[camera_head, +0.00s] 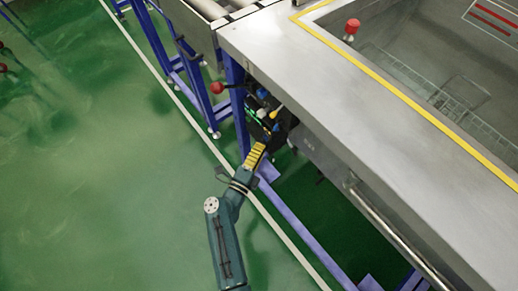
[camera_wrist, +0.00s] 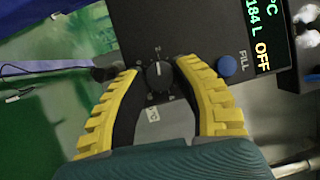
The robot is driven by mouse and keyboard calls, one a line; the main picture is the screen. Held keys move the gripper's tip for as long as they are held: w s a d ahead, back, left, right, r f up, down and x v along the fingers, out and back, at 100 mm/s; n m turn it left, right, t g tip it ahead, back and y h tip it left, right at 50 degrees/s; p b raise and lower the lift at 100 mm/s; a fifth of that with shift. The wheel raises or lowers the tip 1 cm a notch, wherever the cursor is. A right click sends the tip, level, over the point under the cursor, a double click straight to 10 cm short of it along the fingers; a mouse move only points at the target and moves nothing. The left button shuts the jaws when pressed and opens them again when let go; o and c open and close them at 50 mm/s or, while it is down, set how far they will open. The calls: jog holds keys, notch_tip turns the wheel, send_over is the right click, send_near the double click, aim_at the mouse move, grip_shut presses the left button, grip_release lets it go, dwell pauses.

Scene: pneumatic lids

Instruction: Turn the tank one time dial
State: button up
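The dial (camera_wrist: 159,74) is a round dark knob with a light pointer mark and printed numbers around it, on a dark control panel (camera_wrist: 200,26). In the wrist view it sits between the two yellow and black fingertips of my gripper (camera_wrist: 156,78). The fingers are apart, one on each side of the dial, with gaps between them and the knob. How far the fingertips are from the panel face is hard to tell. In the head view my gripper (camera_head: 258,156) reaches to the control box (camera_head: 264,118) under the table edge, where the dial itself cannot be made out.
A blue FILL button (camera_wrist: 227,66) and a display (camera_wrist: 262,40) reading "OFF" lie right of the dial. In the head view a red-knobbed lever (camera_head: 217,88) is left of the box. The steel table (camera_head: 290,62) overhangs it, and blue frame legs (camera_head: 238,105) stand close by.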

jog(key=o, duration=0.4)
jog(key=v, duration=1.2)
